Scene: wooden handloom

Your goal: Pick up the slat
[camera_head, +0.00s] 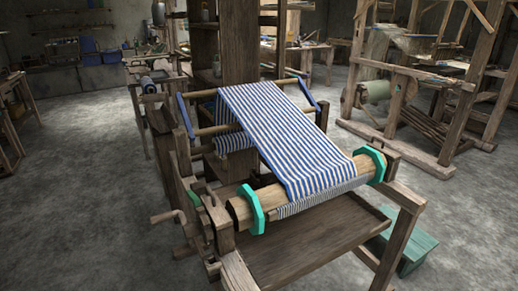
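I cannot tell for sure which piece is the slat. A thin blue bar (186,116) stands tilted at the left side of the handloom, and a like blue bar (309,95) is at its right side. Between them, wooden rods run across under the blue-and-white striped cloth (285,135). The cloth slopes down to a thick wooden roller (237,207) at the front. The roller has a teal ring (251,209) near its left end and another teal ring (375,164) near its right end. Neither of my grippers is in view.
The loom's wooden frame (405,196) and a flat wooden board (320,238) stand before me. A green bench (415,252) is at the lower right. A second wooden loom (450,85) stands at the back right. The grey floor (90,170) on the left is clear.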

